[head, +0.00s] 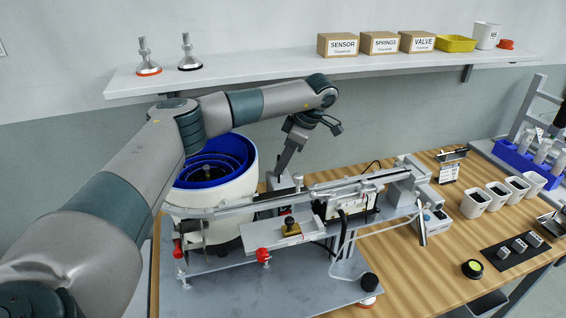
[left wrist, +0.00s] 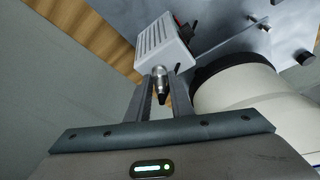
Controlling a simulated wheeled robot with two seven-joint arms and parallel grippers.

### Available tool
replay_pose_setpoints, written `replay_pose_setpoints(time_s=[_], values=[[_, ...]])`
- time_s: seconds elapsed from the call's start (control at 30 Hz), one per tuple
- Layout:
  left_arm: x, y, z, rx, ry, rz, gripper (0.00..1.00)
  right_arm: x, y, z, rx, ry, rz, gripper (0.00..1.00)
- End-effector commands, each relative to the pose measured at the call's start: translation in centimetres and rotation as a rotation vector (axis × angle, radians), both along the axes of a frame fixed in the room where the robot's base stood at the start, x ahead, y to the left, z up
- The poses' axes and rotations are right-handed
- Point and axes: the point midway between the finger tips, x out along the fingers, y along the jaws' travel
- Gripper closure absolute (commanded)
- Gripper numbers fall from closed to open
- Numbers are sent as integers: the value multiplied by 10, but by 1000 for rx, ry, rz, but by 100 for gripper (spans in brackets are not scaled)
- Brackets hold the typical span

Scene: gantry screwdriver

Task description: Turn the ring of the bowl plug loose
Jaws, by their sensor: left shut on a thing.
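The bowl plug (left wrist: 160,80) is a short metal plug with a ringed silver collar and a dark rear end, at the face of a pale grey box (left wrist: 165,44) in the left wrist view. My left gripper (left wrist: 161,92) is shut on the plug, with one finger on each side. In the head view my left gripper (head: 281,174) reaches down behind the bowl feeder (head: 247,190), a white drum with a blue bowl. The box shows there only in part (head: 285,182), and the plug is hidden. My right gripper is not in view.
A linear track (head: 310,193) with a metal plate and red knobs (head: 262,255) stands in front of the box. A shelf (head: 300,75) with labelled cartons runs above. White cups (head: 475,203) and a blue rack (head: 520,158) stand on the wooden table at right.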

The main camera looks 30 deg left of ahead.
Motion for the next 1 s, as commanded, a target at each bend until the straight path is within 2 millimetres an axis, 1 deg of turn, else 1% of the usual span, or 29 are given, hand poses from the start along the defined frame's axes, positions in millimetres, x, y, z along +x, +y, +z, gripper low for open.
replay_pose_setpoints(time_s=[0.07,0.1,0.17,0.47,0.63,0.73,0.83,0.9,1.0], values=[[1,0,1,1,-2,0,100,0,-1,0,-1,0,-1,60],[1,0,1,1,-3,0,75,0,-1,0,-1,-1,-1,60],[1,0,1,1,-3,-1,61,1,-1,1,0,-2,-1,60],[0,0,1,0,-1,-2,61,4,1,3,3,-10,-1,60],[2,-3,7,-1,-3,-2,61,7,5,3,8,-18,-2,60],[3,-7,15,-1,-4,-2,61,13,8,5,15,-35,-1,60],[5,-12,27,0,-5,-3,61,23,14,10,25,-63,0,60],[7,-15,36,0,-5,-2,61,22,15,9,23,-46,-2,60],[8,-20,49,-1,-4,-2,61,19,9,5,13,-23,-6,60]])
